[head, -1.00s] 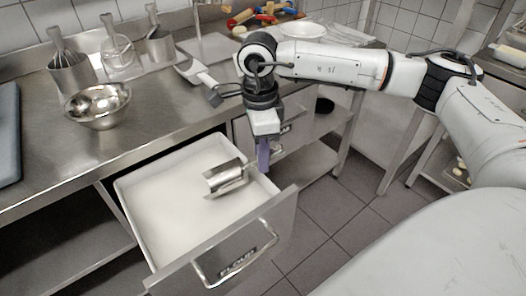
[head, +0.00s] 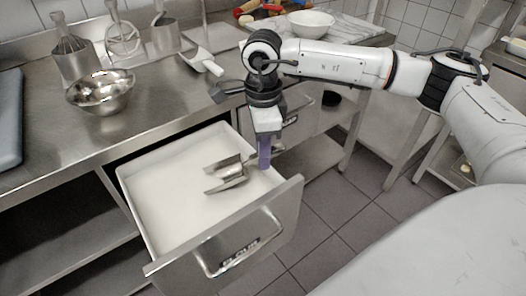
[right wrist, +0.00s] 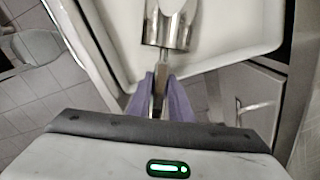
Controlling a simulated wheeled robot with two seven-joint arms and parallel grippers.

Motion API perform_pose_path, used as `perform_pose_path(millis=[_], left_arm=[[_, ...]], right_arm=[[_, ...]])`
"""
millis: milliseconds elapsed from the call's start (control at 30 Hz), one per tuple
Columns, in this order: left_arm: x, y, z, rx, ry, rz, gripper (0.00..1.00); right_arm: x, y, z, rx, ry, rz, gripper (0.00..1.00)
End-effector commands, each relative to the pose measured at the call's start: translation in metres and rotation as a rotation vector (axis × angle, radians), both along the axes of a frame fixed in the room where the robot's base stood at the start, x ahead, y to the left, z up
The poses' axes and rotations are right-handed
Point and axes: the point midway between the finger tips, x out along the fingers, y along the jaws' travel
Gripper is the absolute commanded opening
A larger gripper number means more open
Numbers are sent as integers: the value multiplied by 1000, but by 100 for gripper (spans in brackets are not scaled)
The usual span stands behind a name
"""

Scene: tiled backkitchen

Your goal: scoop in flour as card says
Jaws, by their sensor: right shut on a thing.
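My right gripper (head: 264,160), with purple fingers, is shut on the handle of a metal scoop (head: 228,178). The scoop lies over the white flour in the open drawer (head: 136,210), its open end pointing left; I cannot tell whether it touches the flour. In the right wrist view, the purple fingers (right wrist: 160,100) clasp the handle and the scoop's back end (right wrist: 168,35) shows ahead of them. The drawer's front reads FLOUR. A shiny metal bowl (head: 100,92) stands on the counter, left of the drawer. No card shows clearly. My left gripper is out of view.
A white scoop (head: 203,63) lies on the steel counter (head: 160,95). Metal containers with whisks (head: 75,62) stand along the back. A white bowl (head: 311,23) stands at the back right. The drawer's front panel and handle (head: 240,250) jut toward me.

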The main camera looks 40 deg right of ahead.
Motion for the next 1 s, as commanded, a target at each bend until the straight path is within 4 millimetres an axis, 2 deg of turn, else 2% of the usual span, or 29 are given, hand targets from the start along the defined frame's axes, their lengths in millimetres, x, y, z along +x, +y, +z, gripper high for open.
perform_pose_path(millis=[567,1000], left_arm=[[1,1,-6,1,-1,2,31],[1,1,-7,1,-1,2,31]], right_arm=[[0,0,-7,0,-1,0,0],[5,11,-5,0,-1,0,0]])
